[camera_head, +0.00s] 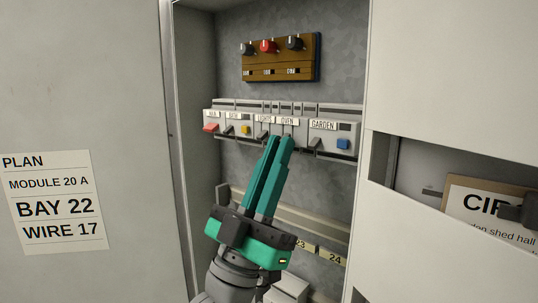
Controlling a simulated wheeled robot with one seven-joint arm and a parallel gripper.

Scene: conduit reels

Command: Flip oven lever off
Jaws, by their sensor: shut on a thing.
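The oven breaker (288,121) sits in the row of breakers inside the open cabinet, with its OVEN label facing me. My gripper (280,139), with long green fingers, reaches up from below, and its fingertips are right at the oven breaker's lower front. The fingers are nearly together and shut on the oven lever, which they mostly hide. I cannot tell the lever's position.
Neighbouring breakers carry a red lever (210,127), a yellow part (245,130) and a GARDEN label (323,126). A brown panel (278,60) with knobs hangs above. A cabinet door (80,80) stands left; a white panel (450,70) bounds the right.

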